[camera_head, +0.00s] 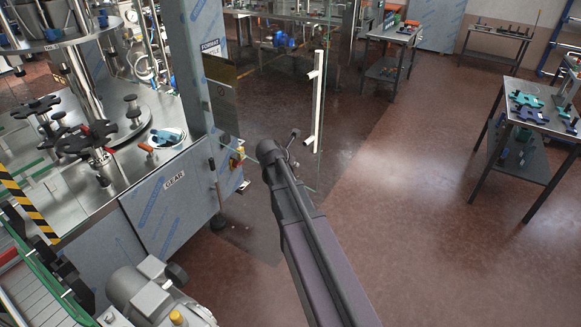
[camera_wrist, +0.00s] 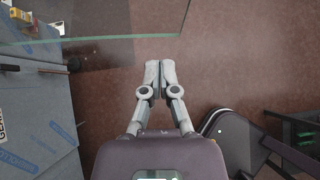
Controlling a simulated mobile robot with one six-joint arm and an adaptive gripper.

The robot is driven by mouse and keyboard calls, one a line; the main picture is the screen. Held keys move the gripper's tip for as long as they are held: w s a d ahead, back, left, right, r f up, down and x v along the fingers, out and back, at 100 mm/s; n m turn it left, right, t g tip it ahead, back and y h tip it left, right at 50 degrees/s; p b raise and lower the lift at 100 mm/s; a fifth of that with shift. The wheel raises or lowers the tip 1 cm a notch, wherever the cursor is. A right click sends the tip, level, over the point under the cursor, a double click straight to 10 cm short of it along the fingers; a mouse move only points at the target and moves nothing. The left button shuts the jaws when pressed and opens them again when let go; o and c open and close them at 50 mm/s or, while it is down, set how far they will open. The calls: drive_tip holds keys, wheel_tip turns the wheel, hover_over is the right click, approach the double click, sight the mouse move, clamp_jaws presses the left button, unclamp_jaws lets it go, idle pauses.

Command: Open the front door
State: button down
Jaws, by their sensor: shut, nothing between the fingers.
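The front door is a clear glass panel (camera_head: 270,85) beside the machine's grey column, with a long upright white handle (camera_head: 318,100) near its right edge. I cannot tell how far it stands open. In the wrist view, a glass panel (camera_wrist: 95,18) with a greenish edge crosses the upper left, just beyond my fingertips. My gripper (camera_wrist: 160,66) is shut with its fingers together and empty. In the head view my arm reaches up toward the door, its end left of and below the handle; the fingers are mostly hidden there. No handle shows in the wrist view.
The machine's grey cabinet (camera_head: 172,205) stands at left, with a motor (camera_head: 155,295) and conveyor in front. A table with parts (camera_head: 540,110) stands at right, and another bench (camera_head: 393,34) behind. The reddish floor (camera_head: 420,190) between is clear.

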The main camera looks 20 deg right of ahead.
sight(309, 163)
drive_tip(key=b+x, duration=0.5)
drive_tip(key=x, duration=0.3)
drive_tip(key=shift+w+f+b, duration=0.1)
drive_tip(key=shift+f+b, duration=0.15)
drive_tip(key=shift+b, duration=0.1)
drive_tip(key=shift+w+d+r+p, duration=0.15)
drive_tip(key=shift+w+d, duration=0.15)
drive_tip(key=shift+d, duration=0.2)
drive_tip(key=shift+w+d+r+p, duration=0.15)
drive_tip(key=shift+w+d, duration=0.15)
drive_tip(key=shift+d, duration=0.15)
drive_tip(key=shift+w+d, duration=0.4)
drive_tip(key=shift+d, duration=0.25)
